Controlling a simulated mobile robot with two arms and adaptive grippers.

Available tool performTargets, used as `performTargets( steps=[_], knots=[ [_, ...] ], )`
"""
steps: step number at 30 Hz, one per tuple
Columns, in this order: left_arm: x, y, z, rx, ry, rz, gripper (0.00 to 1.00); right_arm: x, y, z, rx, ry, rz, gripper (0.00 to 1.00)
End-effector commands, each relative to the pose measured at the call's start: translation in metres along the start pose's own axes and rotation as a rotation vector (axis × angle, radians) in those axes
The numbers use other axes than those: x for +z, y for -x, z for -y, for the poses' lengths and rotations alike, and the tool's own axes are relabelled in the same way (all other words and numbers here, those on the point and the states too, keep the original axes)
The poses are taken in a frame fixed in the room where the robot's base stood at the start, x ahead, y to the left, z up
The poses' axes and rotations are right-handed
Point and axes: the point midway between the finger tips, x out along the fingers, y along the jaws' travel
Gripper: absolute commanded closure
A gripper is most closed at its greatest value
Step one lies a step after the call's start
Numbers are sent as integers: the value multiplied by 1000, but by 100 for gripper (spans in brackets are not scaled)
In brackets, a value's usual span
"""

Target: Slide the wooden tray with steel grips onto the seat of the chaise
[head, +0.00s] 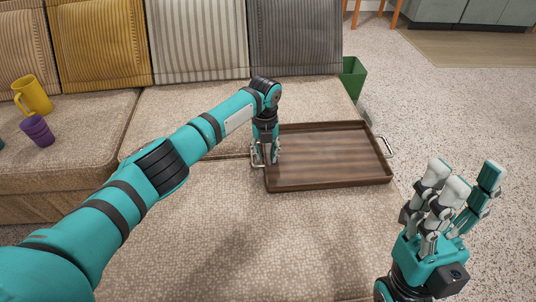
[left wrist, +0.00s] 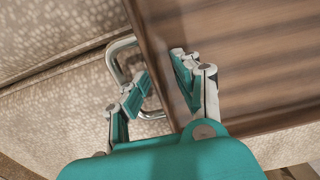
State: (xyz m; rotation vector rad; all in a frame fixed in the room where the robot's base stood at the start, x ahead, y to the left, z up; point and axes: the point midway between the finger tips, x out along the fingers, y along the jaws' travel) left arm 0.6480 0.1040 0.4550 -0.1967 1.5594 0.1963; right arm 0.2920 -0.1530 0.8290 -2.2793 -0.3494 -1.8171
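The brown wooden tray (head: 325,158) lies flat on the beige chaise seat (head: 210,235), its right end near the seat's right edge. One steel grip (head: 388,148) stands out from its right end. The other steel grip (left wrist: 118,62) is at the left end, partly covered by my fingers. My left gripper (head: 266,155) is down at that end; in the left wrist view its fingers (left wrist: 160,82) straddle the tray's end wall. Whether they press on it cannot be told. My right gripper (head: 460,195) is open and empty, raised to the right of the tray.
Striped back cushions (head: 197,40) line the back. A green bin (head: 351,78) stands behind the tray. Speckled floor (head: 440,110) is clear at right.

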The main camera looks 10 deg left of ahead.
Motion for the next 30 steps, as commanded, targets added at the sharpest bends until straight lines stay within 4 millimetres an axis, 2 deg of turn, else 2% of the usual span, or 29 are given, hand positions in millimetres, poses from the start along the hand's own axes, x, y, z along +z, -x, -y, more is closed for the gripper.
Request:
performTargets(
  steps=[5,15,18,23,30],
  knots=[
    [0,9,-1,2,1,-1,67,0,-1,0,0,1,-4,60],
    [0,61,1,-2,-1,2,67,0,-1,0,-1,0,-3,60],
    [0,71,1,-1,0,1,67,0,-1,0,-1,0,-3,60],
    [0,80,0,0,0,0,67,0,0,0,-1,0,-3,60],
    [0,81,0,0,0,0,67,0,-1,0,-1,0,-5,60]
  ],
)
